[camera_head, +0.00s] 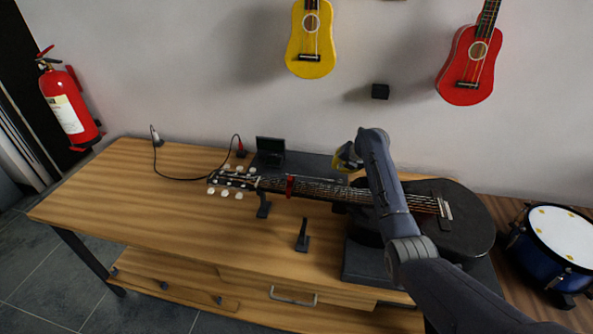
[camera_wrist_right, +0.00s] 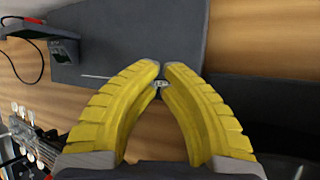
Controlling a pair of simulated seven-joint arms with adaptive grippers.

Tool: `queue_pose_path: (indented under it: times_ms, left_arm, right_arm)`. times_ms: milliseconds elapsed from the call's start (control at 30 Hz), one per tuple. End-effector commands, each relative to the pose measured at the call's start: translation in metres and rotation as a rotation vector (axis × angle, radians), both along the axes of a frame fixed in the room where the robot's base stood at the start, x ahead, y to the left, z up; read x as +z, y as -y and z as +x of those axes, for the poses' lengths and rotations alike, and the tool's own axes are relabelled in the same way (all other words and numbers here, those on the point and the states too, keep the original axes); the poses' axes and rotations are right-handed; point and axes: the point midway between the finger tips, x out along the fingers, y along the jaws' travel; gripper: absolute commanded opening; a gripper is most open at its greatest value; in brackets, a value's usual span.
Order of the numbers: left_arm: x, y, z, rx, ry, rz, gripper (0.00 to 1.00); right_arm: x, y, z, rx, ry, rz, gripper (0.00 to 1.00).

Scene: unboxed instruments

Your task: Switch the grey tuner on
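A small dark grey device with an upright screen, which looks like the tuner (camera_head: 270,147), stands at the back of the table near the wall. It also shows at the upper left of the right wrist view (camera_wrist_right: 64,48). My right gripper (camera_head: 341,158) is to the right of it, apart from it, behind the guitar neck. In the right wrist view its yellow fingertips (camera_wrist_right: 161,70) nearly meet. A tiny grey thing shows just below the tips; I cannot tell what it is. The tuner's switch is too small to make out. My left gripper is out of view.
A black guitar (camera_head: 462,222) lies across the wooden table (camera_head: 160,215), its neck raised on a stand (camera_head: 264,206). A red clip (camera_head: 290,186) sits on the neck. A cable (camera_head: 180,178) lies left of the tuner. The table's left front is clear.

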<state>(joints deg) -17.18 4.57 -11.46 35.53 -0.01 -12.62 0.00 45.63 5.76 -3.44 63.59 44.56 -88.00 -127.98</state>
Motion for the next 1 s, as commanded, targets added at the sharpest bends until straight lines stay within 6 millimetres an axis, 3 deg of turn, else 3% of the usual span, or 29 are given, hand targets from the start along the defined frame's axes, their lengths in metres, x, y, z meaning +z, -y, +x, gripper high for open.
queue_pose_path:
  times_ms: [500, 800, 1000]
  left_arm:
    - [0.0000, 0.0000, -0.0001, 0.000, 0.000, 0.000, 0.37]
    - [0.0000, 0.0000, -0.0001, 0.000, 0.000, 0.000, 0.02]
    - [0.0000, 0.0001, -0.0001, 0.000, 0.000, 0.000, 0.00]
  right_arm:
    - [0.0120, 0.0004, 0.0008, -0.001, 0.004, 0.000, 0.00]
    - [0.0121, 0.0005, 0.0009, 0.000, 0.005, 0.000, 0.00]
    - [0.0122, 0.0006, 0.0010, 0.000, 0.005, 0.000, 0.00]
